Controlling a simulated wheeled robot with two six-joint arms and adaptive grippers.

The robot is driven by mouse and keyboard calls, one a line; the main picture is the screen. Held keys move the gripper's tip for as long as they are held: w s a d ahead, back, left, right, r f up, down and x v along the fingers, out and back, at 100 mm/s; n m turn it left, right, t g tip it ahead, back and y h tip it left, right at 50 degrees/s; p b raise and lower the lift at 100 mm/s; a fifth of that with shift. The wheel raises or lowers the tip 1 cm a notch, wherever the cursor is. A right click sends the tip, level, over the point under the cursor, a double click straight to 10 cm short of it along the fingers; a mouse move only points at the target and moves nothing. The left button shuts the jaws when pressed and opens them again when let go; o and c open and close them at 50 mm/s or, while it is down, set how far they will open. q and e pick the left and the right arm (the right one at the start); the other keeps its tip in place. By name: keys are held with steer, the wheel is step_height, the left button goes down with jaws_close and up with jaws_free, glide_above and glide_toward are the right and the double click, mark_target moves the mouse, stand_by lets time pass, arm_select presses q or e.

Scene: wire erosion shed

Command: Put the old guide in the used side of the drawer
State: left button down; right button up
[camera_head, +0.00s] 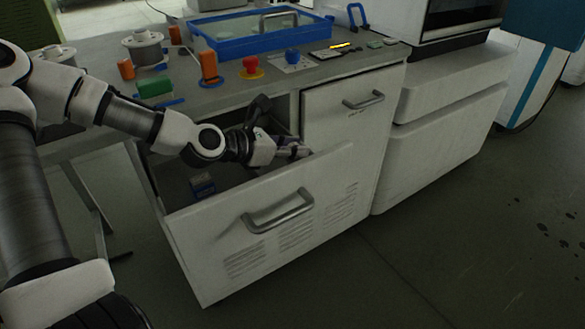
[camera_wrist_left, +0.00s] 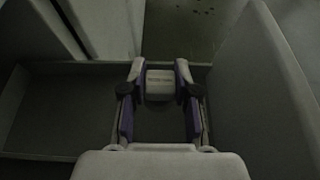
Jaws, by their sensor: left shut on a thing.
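The drawer (camera_head: 300,185) is pulled open under the bench. My left gripper (camera_head: 298,151) reaches in behind the drawer front, at its right end. In the left wrist view my left gripper (camera_wrist_left: 160,80) is shut on a pale, short cylindrical piece (camera_wrist_left: 160,87), which looks like the old guide. Small dark print on it is too small to read. In that view the fingers hold it over the dark drawer interior (camera_wrist_left: 60,105). I cannot tell whether it touches the drawer floor. No used-side label is readable. My right gripper is out of view.
A small dark blue box (camera_head: 202,185) lies in the drawer's left part. On the bench stand a blue-rimmed tray (camera_head: 235,42), an orange bottle (camera_head: 209,68), a red button (camera_head: 251,65) and a green block (camera_head: 154,87).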

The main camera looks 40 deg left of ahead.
mark_target(289, 160)
arm_select(q)
step_height(289, 160, down, 4)
steer(key=shift+b, duration=0.65)
steer(key=shift+r, duration=0.1)
steer(key=c, duration=0.9)
jaws_free()
steer(key=shift+o, duration=0.2)
